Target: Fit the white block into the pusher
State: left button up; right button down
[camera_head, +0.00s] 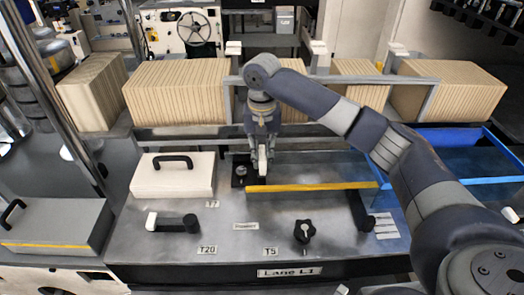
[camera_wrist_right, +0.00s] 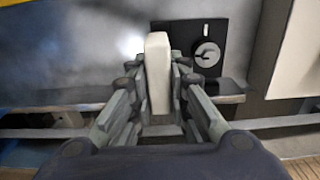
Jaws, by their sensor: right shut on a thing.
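My right gripper (camera_head: 262,158) reaches down from above the middle of the metal table. It is shut on the white block (camera_wrist_right: 157,72), which stands up between the fingers in the right wrist view. In the head view only a small part of the block shows. A black plate with a round metal knob (camera_head: 240,172) lies just left of the gripper; it also shows beyond the block, to its right, in the right wrist view (camera_wrist_right: 206,55). Which part is the pusher I cannot tell for sure; a yellow-edged bar (camera_head: 315,186) lies close to the gripper. My left gripper is out of view.
A white box with a black handle (camera_head: 148,183) stands left on the table. A black lever with a white end (camera_head: 176,223) and a black star knob (camera_head: 304,231) stand near the front. A blue-edged tray (camera_head: 440,183) is at right. Kraft stacks (camera_head: 180,93) line the back.

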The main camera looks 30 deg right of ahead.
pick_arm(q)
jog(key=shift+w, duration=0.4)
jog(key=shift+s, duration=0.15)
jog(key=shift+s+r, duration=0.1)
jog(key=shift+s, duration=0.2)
